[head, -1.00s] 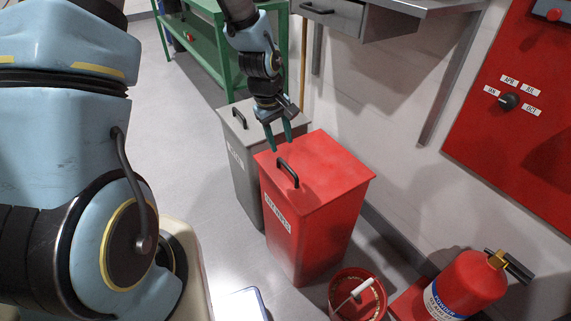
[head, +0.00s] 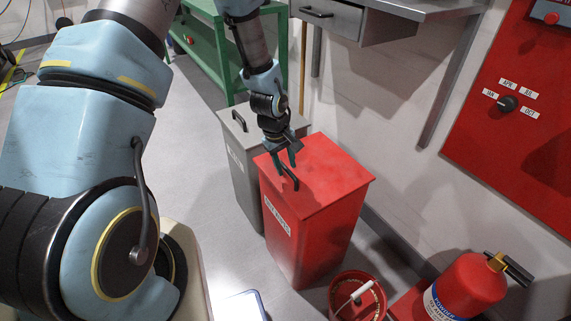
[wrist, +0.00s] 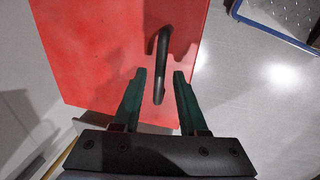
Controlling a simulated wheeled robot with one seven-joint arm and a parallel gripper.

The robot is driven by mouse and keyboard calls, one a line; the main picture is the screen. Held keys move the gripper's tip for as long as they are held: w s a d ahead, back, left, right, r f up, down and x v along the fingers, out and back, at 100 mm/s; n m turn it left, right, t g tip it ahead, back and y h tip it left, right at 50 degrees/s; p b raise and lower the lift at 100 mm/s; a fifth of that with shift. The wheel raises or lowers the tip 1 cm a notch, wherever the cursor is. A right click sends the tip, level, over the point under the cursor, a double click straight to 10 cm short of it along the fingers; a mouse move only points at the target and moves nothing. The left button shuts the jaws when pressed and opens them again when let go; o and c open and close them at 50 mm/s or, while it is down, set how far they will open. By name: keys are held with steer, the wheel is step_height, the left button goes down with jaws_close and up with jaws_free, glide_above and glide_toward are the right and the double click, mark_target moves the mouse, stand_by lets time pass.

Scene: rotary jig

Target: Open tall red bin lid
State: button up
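The tall red bin (head: 310,225) stands on the floor with its red lid (head: 325,170) down. A black bar handle (head: 290,175) sits on the lid near its left edge. My gripper (head: 287,164) is just above the lid at the handle. In the wrist view my gripper (wrist: 160,75) has its two dark green fingers apart, with the black handle (wrist: 161,65) between them in the picture. There is a gap on both sides of the handle. The wrist view also shows the red lid (wrist: 105,50). I cannot tell the exact height of the fingertips over the handle.
A grey bin (head: 240,165) with its own handle stands close behind and left of the red bin. A red bucket (head: 345,285) and a fire extinguisher (head: 470,285) are at the front right. A green shelf (head: 205,50) stands behind. Floor at left is open.

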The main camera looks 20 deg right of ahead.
jaws_close()
stand_by(1.2)
